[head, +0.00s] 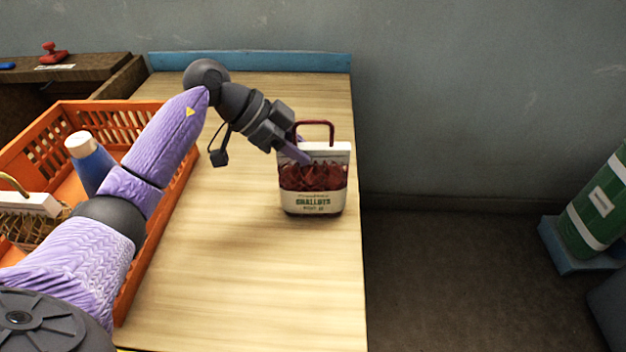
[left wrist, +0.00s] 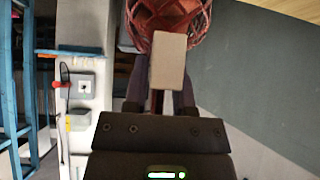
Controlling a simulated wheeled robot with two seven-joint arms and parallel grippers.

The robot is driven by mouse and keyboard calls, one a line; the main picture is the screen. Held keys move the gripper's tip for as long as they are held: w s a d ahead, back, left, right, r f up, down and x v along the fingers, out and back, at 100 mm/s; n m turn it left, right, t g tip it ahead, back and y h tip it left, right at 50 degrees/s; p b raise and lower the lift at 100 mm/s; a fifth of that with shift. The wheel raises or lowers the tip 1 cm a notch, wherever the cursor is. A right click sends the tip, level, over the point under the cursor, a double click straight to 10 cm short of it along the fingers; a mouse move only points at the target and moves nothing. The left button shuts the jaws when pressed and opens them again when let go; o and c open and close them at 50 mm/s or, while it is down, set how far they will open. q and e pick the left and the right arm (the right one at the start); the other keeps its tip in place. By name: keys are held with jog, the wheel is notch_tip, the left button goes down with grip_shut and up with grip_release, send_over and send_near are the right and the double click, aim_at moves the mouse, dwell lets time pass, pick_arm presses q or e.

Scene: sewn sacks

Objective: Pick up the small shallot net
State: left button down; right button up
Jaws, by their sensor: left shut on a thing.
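The small shallot net (head: 313,178) is a red mesh sack with a white top band, a red loop handle and a pale label reading "SHALLOTS". In the head view it is upright near the table's right edge; I cannot tell whether its base touches the table. My left gripper (head: 300,153) comes from the upper left and is shut on its top part. In the left wrist view the red mesh of the net (left wrist: 172,14) shows beyond the fingers, and a pale block-shaped part partly covers the space between them. My right gripper is not in view.
The wooden table (head: 235,270) is clear in front of the net. An orange crate (head: 95,108) at left holds a blue bottle (head: 90,165) with a pale cap and another netted bag (head: 30,225). A green cylinder (head: 600,205) stands at far right beyond open floor.

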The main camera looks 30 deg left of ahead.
pick_arm(q)
jog(key=shift+s+f, duration=0.15)
jog(key=shift+f, duration=0.25)
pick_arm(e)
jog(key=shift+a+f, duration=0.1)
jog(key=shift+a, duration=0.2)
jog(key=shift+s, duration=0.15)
pick_arm(q)
jog(key=shift+r, duration=0.1)
notch_tip(320, 180, up, 10)
jog(key=p, duration=0.4)
jog(key=shift+f, duration=0.2)
jog(key=shift+w+r+p, duration=0.2)
jog(key=shift+r+p, duration=0.1)
jog(key=shift+p, duration=0.05)
jog(key=shift+r, duration=0.1)
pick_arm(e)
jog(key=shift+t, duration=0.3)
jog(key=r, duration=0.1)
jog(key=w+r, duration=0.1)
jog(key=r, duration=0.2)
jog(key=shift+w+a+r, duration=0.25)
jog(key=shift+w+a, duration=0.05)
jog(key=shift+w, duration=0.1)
